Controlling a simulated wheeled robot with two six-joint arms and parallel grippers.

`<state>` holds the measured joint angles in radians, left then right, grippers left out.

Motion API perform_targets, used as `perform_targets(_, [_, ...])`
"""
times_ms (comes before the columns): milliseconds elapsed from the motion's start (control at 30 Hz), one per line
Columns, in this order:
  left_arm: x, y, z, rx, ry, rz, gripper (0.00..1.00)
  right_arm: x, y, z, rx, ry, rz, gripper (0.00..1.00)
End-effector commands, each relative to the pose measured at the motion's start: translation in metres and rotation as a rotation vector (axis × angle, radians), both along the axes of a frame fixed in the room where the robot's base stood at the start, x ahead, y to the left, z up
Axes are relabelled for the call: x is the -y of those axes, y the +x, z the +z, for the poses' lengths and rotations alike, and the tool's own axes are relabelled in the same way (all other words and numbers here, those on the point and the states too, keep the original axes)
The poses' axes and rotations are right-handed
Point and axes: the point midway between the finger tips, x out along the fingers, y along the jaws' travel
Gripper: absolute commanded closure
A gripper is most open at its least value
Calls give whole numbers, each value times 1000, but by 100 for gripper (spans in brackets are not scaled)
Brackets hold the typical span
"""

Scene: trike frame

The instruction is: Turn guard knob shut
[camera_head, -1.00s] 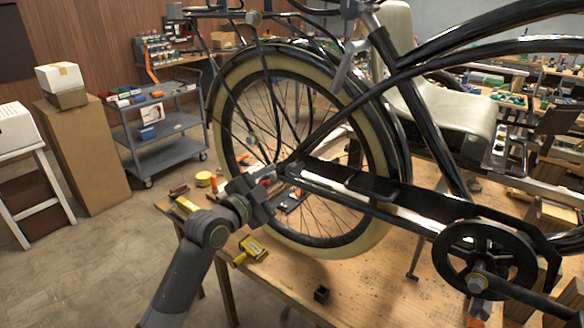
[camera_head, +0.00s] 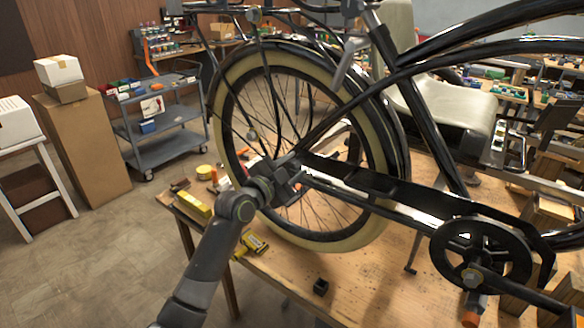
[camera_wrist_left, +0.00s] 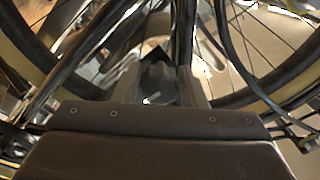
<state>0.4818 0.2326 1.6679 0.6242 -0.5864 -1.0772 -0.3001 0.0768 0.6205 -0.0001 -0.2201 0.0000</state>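The black trike frame (camera_head: 430,120) has a cream-walled rear wheel (camera_head: 372,232) and a long dark guard (camera_head: 355,182) running from the wheel's hub area to the chainring (camera_head: 490,245). My left gripper (camera_head: 292,176) is at the guard's rear end, beside the wheel hub. In the left wrist view, the two fingers (camera_wrist_left: 160,88) stand apart with a small dark block-like piece (camera_wrist_left: 156,78) between them. I cannot tell whether it is the guard knob or whether the fingers touch it. No knob shows clearly in the head view. My right gripper is out of view.
The trike stands over a wooden table (camera_head: 375,290). A yellow tool (camera_head: 250,246), a yellow tape roll (camera_head: 203,172) and a small black box (camera_head: 320,287) lie on it. A grey cart (camera_head: 165,148) and cardboard boxes (camera_head: 88,145) stand at the left.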

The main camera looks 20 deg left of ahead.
Motion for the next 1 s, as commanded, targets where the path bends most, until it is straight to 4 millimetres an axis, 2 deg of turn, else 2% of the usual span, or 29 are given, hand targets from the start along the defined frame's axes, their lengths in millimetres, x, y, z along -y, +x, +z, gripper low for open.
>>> perform_targets(33, [0, 0, 0, 0, 0, 0, 69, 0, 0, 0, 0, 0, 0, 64])
perform_targets(200, [0, 0, 0, -1, 0, 1, 91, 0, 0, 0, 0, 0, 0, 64])
perform_targets(567, [0, 0, 0, -21, -55, 0, 91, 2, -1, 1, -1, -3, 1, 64])
perform_targets(1000, [1, -1, 0, -141, -380, 0, 91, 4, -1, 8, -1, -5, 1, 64])
